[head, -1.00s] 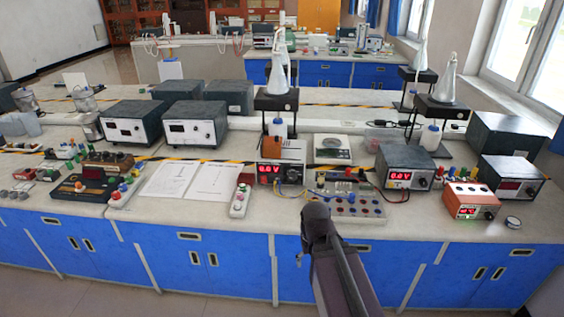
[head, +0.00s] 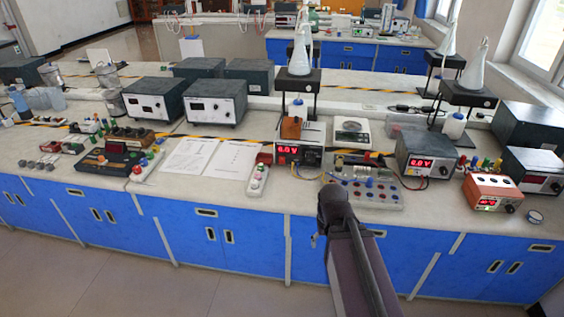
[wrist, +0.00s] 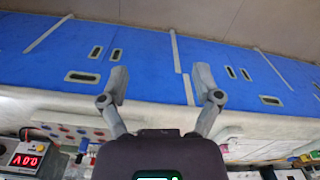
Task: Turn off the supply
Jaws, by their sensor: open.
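Several supplies with red displays stand on the bench, and I cannot tell which one is meant. One black-fronted supply (head: 312,157) is at mid-bench, behind a circuit board. A grey supply (head: 426,160) with a lit voltage display is right of it, and a dark one (head: 538,172) stands at the far right. An orange-topped unit (head: 492,194) sits near the front edge. My gripper (wrist: 160,90) is open and empty, its two fingers apart before the blue cabinet fronts in the wrist view. A lit supply (wrist: 25,158) shows there at lower left. Its switch is not clear.
The circuit board (head: 362,192) lies near the bench edge. A red-and-white strip (head: 258,180) and open papers (head: 210,160) lie left of it. Flask stands (head: 298,85) rise behind. The floor before the blue cabinets (head: 255,240) is clear at left.

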